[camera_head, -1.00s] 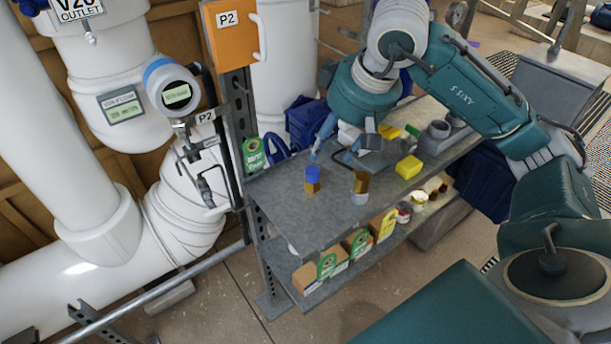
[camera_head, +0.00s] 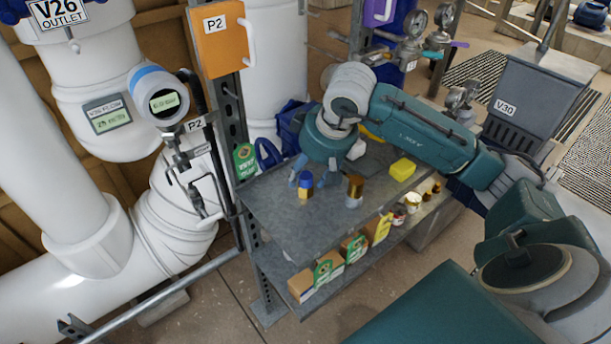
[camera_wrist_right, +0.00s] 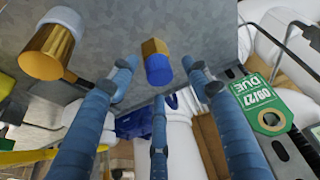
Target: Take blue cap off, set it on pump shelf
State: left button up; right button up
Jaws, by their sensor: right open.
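The blue cap (camera_head: 305,177) sits on a short brass fitting (camera_head: 304,194) that stands on the grey metal shelf (camera_head: 296,222). In the right wrist view the blue cap (camera_wrist_right: 159,76) faces me, with the brass part (camera_wrist_right: 155,47) beyond it. My right gripper (camera_head: 307,171) is open, its blue fingers spread around the cap. In the right wrist view the fingertips (camera_wrist_right: 160,81) surround the cap with gaps visible. A second brass piece with a pale grey base (camera_head: 355,190) stands to the right of the cap. My left gripper is not in view.
A yellow block (camera_head: 403,169) lies farther right on the shelf. A green tag (camera_head: 245,160) hangs by the post at the shelf's left end. Boxes and cans stand on the lower shelf. The shelf's front part is clear.

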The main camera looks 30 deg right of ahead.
aim_at(307, 176)
jog(key=shift+w+f, duration=0.1)
jog(key=shift+f, duration=0.25)
jog(key=c, duration=0.9)
jog(key=shift+o, duration=0.2)
jog(key=shift+r, duration=0.1)
notch_tip(307, 176, up, 20)
jog(key=shift+c, duration=0.6)
